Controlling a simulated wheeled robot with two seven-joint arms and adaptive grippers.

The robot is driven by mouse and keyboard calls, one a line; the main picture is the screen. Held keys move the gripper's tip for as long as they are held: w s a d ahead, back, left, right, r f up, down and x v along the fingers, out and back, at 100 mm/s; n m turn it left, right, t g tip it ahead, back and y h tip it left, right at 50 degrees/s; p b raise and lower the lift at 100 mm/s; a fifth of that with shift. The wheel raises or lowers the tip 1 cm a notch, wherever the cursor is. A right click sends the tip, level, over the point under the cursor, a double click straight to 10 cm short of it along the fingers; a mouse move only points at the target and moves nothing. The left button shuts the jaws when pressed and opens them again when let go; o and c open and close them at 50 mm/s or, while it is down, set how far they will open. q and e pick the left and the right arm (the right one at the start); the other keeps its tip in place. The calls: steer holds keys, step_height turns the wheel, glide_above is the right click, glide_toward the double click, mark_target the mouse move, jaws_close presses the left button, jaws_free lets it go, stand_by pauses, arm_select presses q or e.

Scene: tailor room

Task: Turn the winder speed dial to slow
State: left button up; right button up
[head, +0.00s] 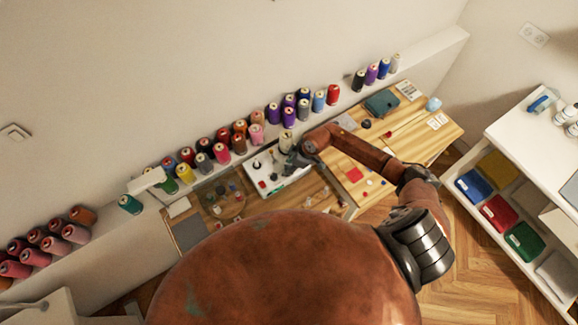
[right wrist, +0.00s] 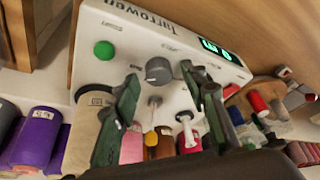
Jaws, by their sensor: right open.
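The winder (head: 267,182) is a white box on the wooden bench in the head view. In the right wrist view the winder (right wrist: 125,32) fills the middle, with a green button, a lit green display and printed lettering. Its grey round speed dial (right wrist: 158,69) sits near the panel's centre; its setting is too small to read. My right gripper (right wrist: 160,76) is open, its dark fingers on either side of the dial in that view. I cannot tell whether they touch it. In the head view the right gripper (head: 295,161) is over the winder. My left gripper is not in view.
Many thread spools (head: 221,153) line the ledge behind the bench. More spools (right wrist: 37,138) show close by in the wrist view. The right bench (head: 400,133) holds small items with bare wood between. A white shelf (head: 515,140) with coloured folded pieces stands at the right.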

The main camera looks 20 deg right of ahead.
steer(key=shift+c, duration=0.3)
jaws_close()
